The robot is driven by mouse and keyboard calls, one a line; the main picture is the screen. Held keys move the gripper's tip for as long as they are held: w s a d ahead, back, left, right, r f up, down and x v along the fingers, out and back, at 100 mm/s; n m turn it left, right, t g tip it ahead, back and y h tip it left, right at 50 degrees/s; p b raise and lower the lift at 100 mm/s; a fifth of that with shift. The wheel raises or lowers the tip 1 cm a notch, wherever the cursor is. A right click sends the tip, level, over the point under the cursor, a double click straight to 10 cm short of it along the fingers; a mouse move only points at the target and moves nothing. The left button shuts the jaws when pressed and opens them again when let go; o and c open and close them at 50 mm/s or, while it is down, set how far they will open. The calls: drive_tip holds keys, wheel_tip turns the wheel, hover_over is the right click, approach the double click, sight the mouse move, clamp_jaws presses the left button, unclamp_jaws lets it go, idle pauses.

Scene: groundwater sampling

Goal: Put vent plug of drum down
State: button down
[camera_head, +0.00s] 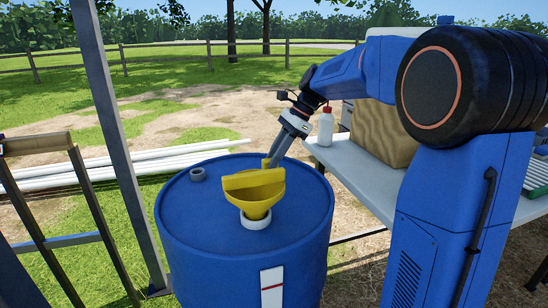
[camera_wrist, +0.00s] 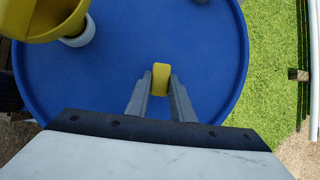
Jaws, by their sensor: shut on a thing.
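My gripper (camera_head: 270,160) is over the far part of the blue drum's top (camera_head: 215,215), behind the funnel. In the wrist view its grey fingers (camera_wrist: 161,88) are shut on a small yellow piece, apparently the vent plug (camera_wrist: 161,76), which sticks out past the fingertips. In the head view a bit of the plug (camera_head: 265,163) shows just behind the funnel. Whether it touches the drum top (camera_wrist: 110,85) I cannot tell. A yellow funnel (camera_head: 257,187) stands in a white collar (camera_head: 256,221) on the drum. A grey ring-shaped fitting (camera_head: 198,174) is at the drum's left far side.
A white table (camera_head: 345,165) stands right of the drum, with a red-capped white bottle (camera_head: 325,126) and a brown box (camera_head: 381,134). White pipes (camera_head: 150,160) lie behind the drum. A grey post (camera_head: 115,130) and a rack (camera_head: 95,230) stand left. The drum's near top is bare.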

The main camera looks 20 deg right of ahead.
drive_tip(key=shift+f, duration=0.5)
drive_tip(key=c, duration=1.5)
unclamp_jaws()
drive_tip(key=shift+c, duration=0.2)
drive_tip(key=shift+r, duration=0.15)
drive_tip(key=shift+r, duration=0.35)
drive_tip(key=v, duration=1.2)
drive_tip(key=shift+r, duration=0.15)
drive_tip(key=shift+a, duration=0.1)
